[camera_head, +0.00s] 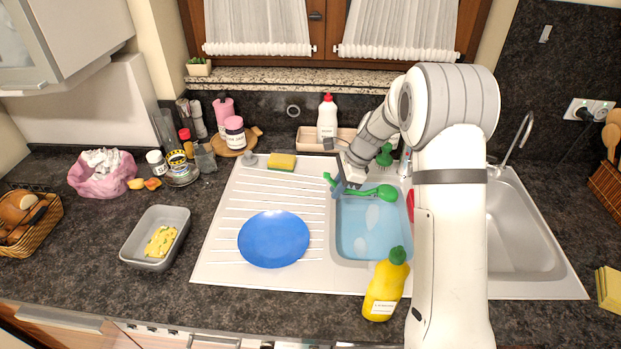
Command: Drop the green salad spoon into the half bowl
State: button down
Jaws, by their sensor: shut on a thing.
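The green salad spoon (386,192) hangs over the far left part of the half bowl (337,252), the smaller sink basin with blue water in it. My gripper (342,187) is shut on the spoon's handle near the basin's left rim. The round head of the spoon points right, over the water. The handle's end sticks out to the left of the gripper, over the drainboard side. The spoon's exact height above the water cannot be told. My arm hides the right part of the basin.
A blue plate (274,239) lies on the drainboard, with a yellow sponge (282,162) behind it. A yellow bottle (386,285) stands at the basin's front edge. A white bottle (327,118) stands behind the sink. A larger empty basin (522,235) is at right.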

aim_at(355, 191)
jog(key=shift+w+d+r, duration=0.15)
jog(key=shift+d, duration=0.75)
notch_tip(355, 191, down, 6)
jog(key=b, duration=0.4)
jog(key=c, duration=1.4)
grip_release()
jog(key=shift+o, duration=0.2)
jog(key=shift+r, duration=0.1)
jog(key=b+v, duration=0.1)
jog(key=v, duration=0.6)
jog(key=shift+d+r, duration=0.2)
jog(key=shift+r, duration=0.15)
jog(key=shift+r, duration=0.1)
